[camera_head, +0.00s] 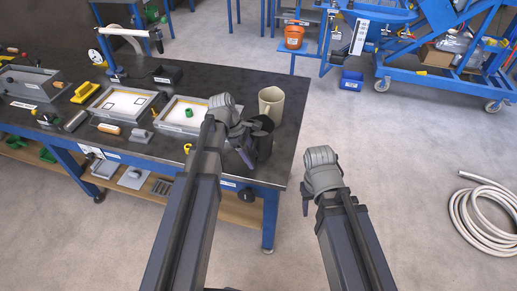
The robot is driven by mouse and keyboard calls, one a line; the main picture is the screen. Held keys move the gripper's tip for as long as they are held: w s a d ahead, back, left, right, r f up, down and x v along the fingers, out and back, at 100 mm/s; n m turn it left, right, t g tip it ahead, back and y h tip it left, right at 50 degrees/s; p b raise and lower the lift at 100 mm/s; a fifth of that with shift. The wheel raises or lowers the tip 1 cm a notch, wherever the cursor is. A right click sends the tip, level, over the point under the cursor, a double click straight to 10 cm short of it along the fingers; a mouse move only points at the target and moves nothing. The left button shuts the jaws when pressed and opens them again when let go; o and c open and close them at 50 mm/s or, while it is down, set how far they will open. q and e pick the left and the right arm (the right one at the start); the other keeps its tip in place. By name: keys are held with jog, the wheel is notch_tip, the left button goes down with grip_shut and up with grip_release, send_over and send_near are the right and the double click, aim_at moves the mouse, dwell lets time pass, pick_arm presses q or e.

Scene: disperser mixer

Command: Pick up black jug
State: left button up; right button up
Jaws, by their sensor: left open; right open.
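The black jug (264,146) stands on the dark table top near its right front corner. My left gripper (247,143) is at the jug's left side, open, and hides part of it. I cannot tell whether a finger touches the jug or its handle. My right gripper (306,204) is open and empty, off the table's right edge and pointing down.
A beige jug (271,104) stands just behind the black one. The floor right of the table is clear up to a coiled white hose (468,222).

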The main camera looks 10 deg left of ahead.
pick_arm(q)
jog(key=shift+r, duration=0.1)
jog(key=shift+c, duration=0.2)
grip_shut()
dwell(1.0)
